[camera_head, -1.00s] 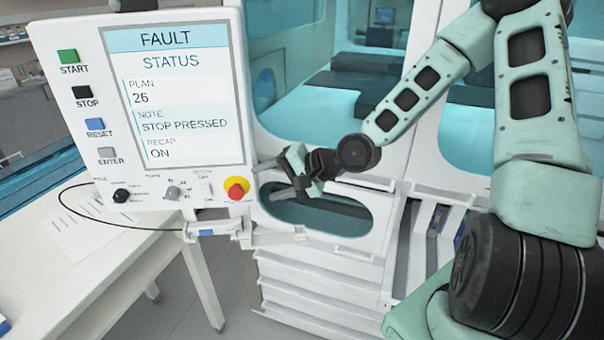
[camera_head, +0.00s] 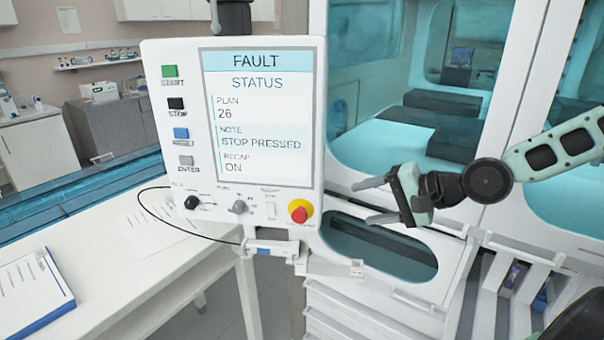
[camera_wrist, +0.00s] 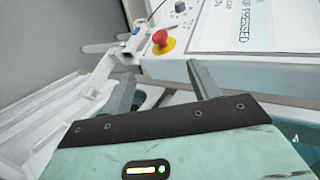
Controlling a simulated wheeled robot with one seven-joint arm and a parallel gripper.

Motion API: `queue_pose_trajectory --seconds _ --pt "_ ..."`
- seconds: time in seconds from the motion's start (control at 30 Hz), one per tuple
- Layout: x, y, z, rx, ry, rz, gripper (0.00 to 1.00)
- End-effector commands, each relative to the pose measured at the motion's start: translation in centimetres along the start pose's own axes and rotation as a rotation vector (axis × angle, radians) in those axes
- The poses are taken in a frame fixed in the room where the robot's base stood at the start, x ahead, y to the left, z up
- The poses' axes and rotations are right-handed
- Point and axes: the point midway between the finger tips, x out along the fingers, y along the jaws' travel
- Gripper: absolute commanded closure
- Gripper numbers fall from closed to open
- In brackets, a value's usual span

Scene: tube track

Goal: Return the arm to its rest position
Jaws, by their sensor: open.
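My gripper (camera_head: 376,201) is to the right of the white control panel (camera_head: 150,120), in front of the cabinet, with its two fingers apart and nothing between them. My arm (camera_head: 560,150) reaches in from the right edge. In the wrist view, the open fingers of my gripper (camera_wrist: 163,85) point toward the panel's lower edge. The panel's red stop knob (camera_wrist: 160,40) shows just beyond the fingers there; in the head view the knob (camera_head: 299,212) sits at the panel's lower right. The panel's screen (camera_head: 257,118) reads FAULT, with the note STOP PRESSED.
A white cabinet with glass windows (camera_head: 400,60) stands behind my gripper, with an oval opening (camera_head: 380,245) below it. A white table (camera_head: 120,280) with a booklet (camera_head: 30,295) and papers is at the left. A bracket (camera_head: 325,268) hangs under the panel.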

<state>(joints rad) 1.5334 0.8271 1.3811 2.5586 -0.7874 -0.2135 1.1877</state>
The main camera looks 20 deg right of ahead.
Motion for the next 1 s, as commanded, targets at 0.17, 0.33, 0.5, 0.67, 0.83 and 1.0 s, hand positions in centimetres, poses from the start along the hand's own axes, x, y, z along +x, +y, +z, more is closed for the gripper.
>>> queue_pose_trajectory --seconds 0.17,0.33,0.5,0.67,0.83,1.0 --pt "0.2 0.1 0.2 -0.005 -0.006 0.008 0.4" --pt "2.8 3.0 3.0 -0.095 -0.085 0.148 0.4" --pt "5.3 7.3 7.3 -0.268 -0.211 0.369 0.4" --pt "6.2 10.4 10.6 -0.452 -0.318 0.555 0.4" --pt "6.0 12.4 13.5 -0.651 -0.417 0.71 0.4" --pt "5.4 13.1 16.2 -0.841 -0.503 0.817 0.4"
